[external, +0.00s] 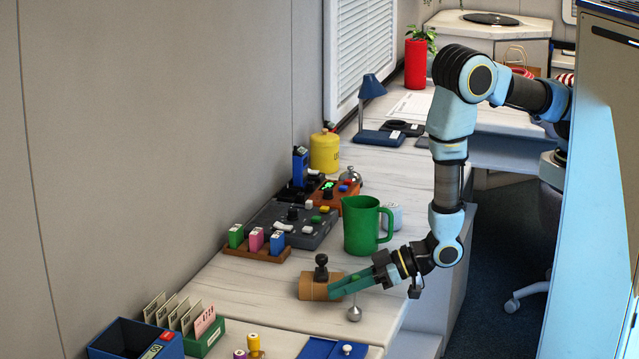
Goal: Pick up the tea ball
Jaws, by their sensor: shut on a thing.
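The tea ball (354,314) is a small silvery ball on a thin upright stem. It hangs just below my gripper's fingers, close over the white counter; I cannot tell whether it touches the surface. My gripper (338,289) reaches in from the right with long green fingers. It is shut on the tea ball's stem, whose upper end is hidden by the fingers.
A green pitcher (360,226) stands behind. Card boxes (206,338) and a blue bin (120,342) are front left. The counter (250,293) left of the cylinder is clear.

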